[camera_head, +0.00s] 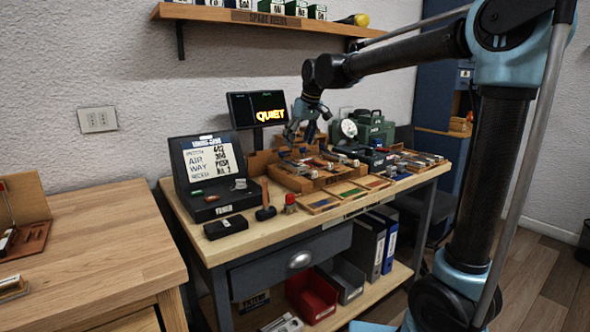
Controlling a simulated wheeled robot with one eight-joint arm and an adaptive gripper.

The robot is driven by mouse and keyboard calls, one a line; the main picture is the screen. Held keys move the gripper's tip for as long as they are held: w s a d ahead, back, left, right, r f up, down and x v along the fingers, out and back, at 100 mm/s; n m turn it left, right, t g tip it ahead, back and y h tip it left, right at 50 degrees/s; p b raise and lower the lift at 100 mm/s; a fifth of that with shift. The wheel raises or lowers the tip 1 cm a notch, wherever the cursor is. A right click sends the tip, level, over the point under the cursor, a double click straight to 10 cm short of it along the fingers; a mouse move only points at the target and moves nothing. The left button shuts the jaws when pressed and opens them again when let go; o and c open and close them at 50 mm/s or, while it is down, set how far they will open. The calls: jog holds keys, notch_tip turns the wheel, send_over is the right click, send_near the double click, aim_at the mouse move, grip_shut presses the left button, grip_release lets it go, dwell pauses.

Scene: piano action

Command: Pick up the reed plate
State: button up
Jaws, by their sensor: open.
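My gripper (303,132) hangs over the back middle of the workbench, fingers pointing down and apart, with nothing seen between them. Below it and to the right are wooden trays (296,184) with several small metallic, red and dark parts. More small metal parts lie on the right side of the bench. A small pale metal piece (240,184) sits in the open black case at the left. The parts are too small to tell which one is the reed plate.
The workbench (262,232) also holds a black case (207,156), a lit "QUIET" screen (268,108), a mallet (266,207), a red-topped bottle (290,203) and a green box (375,127). A shelf (250,17) hangs above. A mostly bare wooden table (90,255) stands at left.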

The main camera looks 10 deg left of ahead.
aim_at(294, 163)
jog(key=x, duration=0.3)
jog(key=shift+w+a+f, duration=0.1)
jog(key=shift+f, duration=0.25)
jog(key=shift+d+x, duration=0.1)
jog(key=shift+x, duration=1.35)
jog(key=shift+d+x, duration=0.15)
jog(key=shift+x, duration=1.35)
jog(key=c, duration=1.2)
